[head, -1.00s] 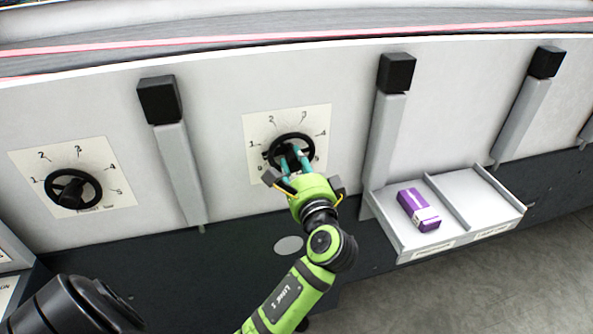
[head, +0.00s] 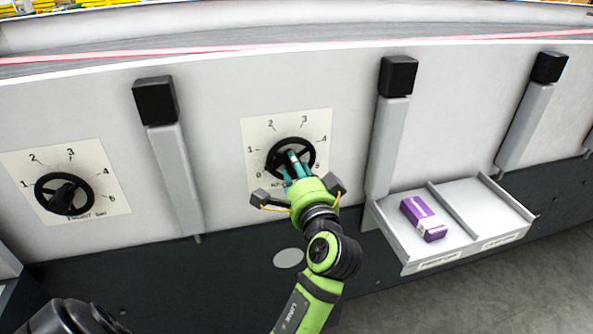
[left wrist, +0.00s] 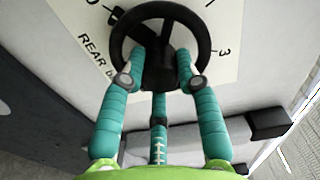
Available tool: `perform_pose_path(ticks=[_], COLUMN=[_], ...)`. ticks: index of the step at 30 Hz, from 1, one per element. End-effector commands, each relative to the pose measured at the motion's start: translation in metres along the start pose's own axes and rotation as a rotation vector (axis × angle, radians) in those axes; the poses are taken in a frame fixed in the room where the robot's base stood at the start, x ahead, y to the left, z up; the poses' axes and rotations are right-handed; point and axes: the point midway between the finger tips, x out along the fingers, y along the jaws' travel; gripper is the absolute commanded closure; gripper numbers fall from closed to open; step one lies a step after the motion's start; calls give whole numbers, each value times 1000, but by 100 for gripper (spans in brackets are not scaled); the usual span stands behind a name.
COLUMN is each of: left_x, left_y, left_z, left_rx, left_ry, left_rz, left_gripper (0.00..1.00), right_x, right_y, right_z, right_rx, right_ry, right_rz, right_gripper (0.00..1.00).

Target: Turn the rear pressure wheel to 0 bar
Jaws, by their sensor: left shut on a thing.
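The rear pressure wheel (head: 310,146) is a black handwheel on a white dial plate (head: 318,120) marked with numbers, on the grey machine face. My left gripper (head: 290,163) has teal fingers and is shut on the wheel's hub. In the left wrist view the wheel (left wrist: 204,45) fills the top, with the fingers (left wrist: 165,68) on both sides of the hub. A black pointer arm with a small block runs from the hub to the upper left, near the 0. In the head view the fingers partly hide the hub and pointer. My right gripper is out of view.
A second black wheel (head: 63,194) with its own dial is at the left. Grey posts with black caps (head: 155,101) and (head: 398,76) flank the rear dial. A two-part tray (head: 395,232) with a purple box (head: 423,218) sticks out at the right.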

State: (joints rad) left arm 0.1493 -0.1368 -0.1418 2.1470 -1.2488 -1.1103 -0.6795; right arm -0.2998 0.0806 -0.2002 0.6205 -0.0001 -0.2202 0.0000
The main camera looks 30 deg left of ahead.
Motion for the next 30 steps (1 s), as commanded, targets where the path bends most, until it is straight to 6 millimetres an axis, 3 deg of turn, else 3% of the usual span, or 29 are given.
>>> perform_pose_path(ticks=[7,8,9,23,30], left_x=[0,0,0,0,0], left_y=[-2,-2,-2,-1,-7], left_z=[0,0,0,0,-1], left_rx=[-3,-3,-3,5,208], left_ry=[0,0,0,0,1], left_rz=[-3,-3,-3,-1,-3], left_gripper=[100,55,44,44,44], right_x=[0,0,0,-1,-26], right_y=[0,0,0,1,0], right_z=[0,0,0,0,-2], right_rx=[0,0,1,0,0], right_ry=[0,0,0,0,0], right_rz=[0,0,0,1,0], right_gripper=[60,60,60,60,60])
